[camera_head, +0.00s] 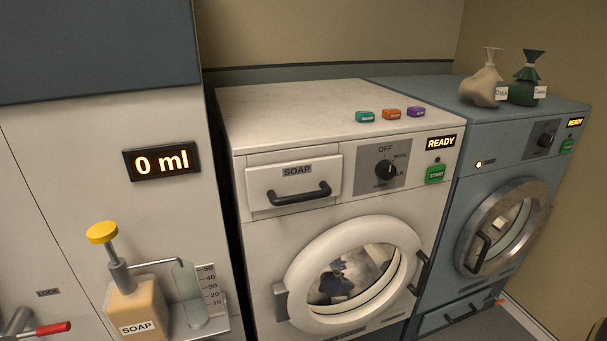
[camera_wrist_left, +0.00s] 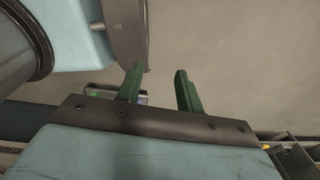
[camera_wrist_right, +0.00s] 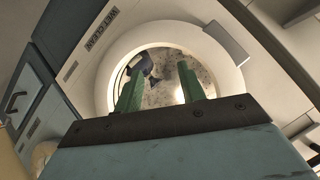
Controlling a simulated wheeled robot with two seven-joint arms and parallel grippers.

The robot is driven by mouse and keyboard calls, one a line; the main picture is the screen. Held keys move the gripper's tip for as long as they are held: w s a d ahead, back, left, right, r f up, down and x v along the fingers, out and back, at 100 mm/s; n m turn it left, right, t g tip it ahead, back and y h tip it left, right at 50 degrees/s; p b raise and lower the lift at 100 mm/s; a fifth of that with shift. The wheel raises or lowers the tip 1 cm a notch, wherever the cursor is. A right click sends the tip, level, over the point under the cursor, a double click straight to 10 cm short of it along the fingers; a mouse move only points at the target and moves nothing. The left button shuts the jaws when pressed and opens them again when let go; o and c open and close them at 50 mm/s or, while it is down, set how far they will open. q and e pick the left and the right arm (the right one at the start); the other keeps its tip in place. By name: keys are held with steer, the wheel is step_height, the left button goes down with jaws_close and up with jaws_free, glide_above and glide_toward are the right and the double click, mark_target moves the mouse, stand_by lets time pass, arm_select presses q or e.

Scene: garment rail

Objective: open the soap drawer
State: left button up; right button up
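The soap drawer (camera_head: 262,185), marked SOAP, is at the upper left of the white washer's front in the head view and looks closed. Its dark bar handle (camera_head: 299,194) spans the lower part of its front. Neither gripper shows in the head view. My left gripper (camera_wrist_left: 158,75) has its green fingers apart and empty, facing a plain pale surface. My right gripper (camera_wrist_right: 159,82) has its green fingers apart and empty, in front of the washer's round door (camera_wrist_right: 105,72). The drawer cannot be made out in either wrist view.
The white washer (camera_head: 290,115) has several small coloured blocks on top and a round door below the drawer. A blue machine (camera_head: 480,135) stands at right with two tied bags on it. A soap pump bottle (camera_head: 137,308) and measuring cup stand at left, under a 0 ml display.

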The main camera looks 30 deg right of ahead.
steer(key=w+r+m+t+y+p, duration=0.15)
steer(key=w+r, duration=0.25)
steer(key=r, duration=0.6)
steer(key=w+r+m+t+p, duration=0.2)
steer(key=w+r+m+t, duration=0.1)
steer(key=r, duration=0.8)
steer(key=m+t+y+p, duration=0.2)
steer(key=m+t+p, duration=0.2)
glide_toward(305, 200)
arm_select(q)
steer(key=d+r, duration=0.4)
steer(key=r, duration=0.5)
steer(key=shift+w+r+h, duration=0.25)
steer(key=shift+r+h, duration=0.05)
arm_select(e)
steer(key=shift+n, duration=0.25)
steer(key=x, duration=1.1)
steer(key=shift+c, duration=0.3)
jaws_close()
